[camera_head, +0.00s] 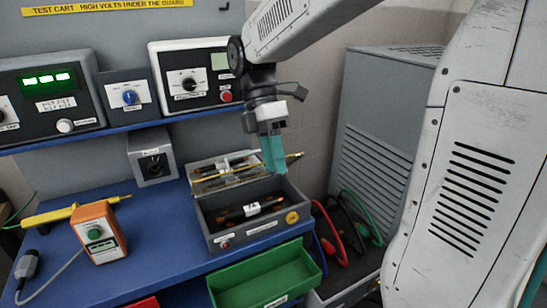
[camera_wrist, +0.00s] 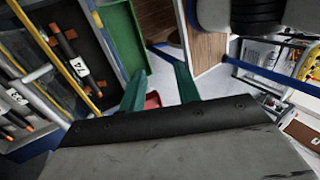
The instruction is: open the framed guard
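A grey box (camera_head: 216,240) stands on the blue bench, with a dark tube labelled 7A (camera_head: 250,210) inside its front part. At its back is a pale framed panel, which looks like the guard (camera_head: 204,184), with a yellow bar (camera_head: 225,174) along it. Its exact angle is hard to tell. My gripper (camera_head: 273,156) hangs above the box's rear right, near the bar's right end. In the wrist view my gripper's teal fingers (camera_wrist: 159,72) are apart with nothing between them. The yellow bar (camera_wrist: 62,60) and the tube (camera_wrist: 72,55) lie left of the fingers there.
A green bin (camera_head: 265,280) sits below the box's front. Red and green cables (camera_head: 335,235) hang at right, by a grey cabinet (camera_head: 380,120). Instruments stand on the shelf behind.

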